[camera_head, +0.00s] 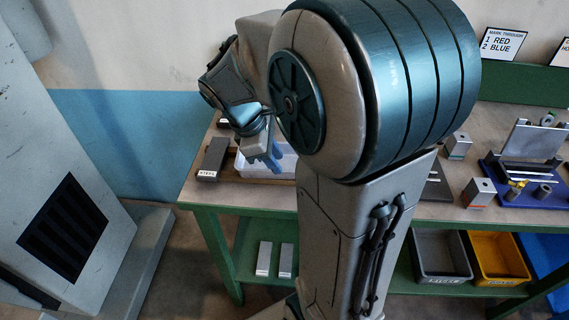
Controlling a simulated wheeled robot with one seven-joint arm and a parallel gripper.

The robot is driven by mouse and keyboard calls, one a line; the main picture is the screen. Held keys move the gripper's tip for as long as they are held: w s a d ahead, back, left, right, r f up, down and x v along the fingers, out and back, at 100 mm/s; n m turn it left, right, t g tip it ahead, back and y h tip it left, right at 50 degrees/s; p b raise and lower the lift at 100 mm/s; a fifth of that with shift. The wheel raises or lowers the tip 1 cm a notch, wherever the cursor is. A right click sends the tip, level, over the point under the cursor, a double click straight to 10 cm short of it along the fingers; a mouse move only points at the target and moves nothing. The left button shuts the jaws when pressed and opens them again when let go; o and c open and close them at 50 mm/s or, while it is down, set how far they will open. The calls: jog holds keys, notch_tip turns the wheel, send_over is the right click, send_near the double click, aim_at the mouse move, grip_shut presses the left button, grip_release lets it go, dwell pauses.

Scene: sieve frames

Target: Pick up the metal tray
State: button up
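A pale, shallow tray (286,172) lies on the left part of the green-framed workbench (330,208); it looks like the metal tray, but its material is not clear. My arm covers much of the bench and hides the tray's right side. My gripper (270,163), with blue fingers, points down over the tray's left part. The fingers are small and partly overlap in this view. I cannot tell whether they touch the tray or hold anything.
A dark labelled block (213,158) lies just left of the tray. A blue fixture (522,193) with an upright metal plate (533,141) and small blocks stand on the right. A grey bin (440,257) and a yellow bin (497,257) sit on the lower shelf. A grey cabinet (75,150) stands at left.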

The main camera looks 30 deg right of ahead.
aim_at(284, 162)
jog(key=shift+x, duration=2)
jog(key=shift+d, duration=0.1)
grip_shut()
jog(key=shift+r, duration=0.1)
